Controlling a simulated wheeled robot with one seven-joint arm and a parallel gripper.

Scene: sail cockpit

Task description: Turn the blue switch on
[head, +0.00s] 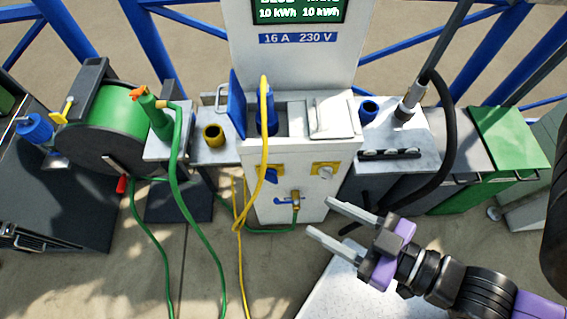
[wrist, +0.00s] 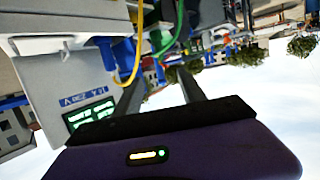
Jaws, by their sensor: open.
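The blue switch (head: 270,176) is a small knob on a yellow plate, low on the left of the white power pedestal's (head: 287,205) front face. It looks tilted, but I cannot tell its setting. A pale switch (head: 325,171) sits on a second yellow plate to its right. My gripper (head: 318,216) is open and empty, in front of the pedestal, right of and lower in the picture than the blue switch. The wrist view is upside down; it shows both fingers (wrist: 160,72) apart with nothing between them. I cannot make out the blue switch there.
A yellow cable (head: 264,130) hangs from the pedestal's socket, close by the blue switch. A blue-handled tap (head: 291,201) is below the switches. A green hose reel (head: 105,118) stands left, a black hose (head: 447,140) right.

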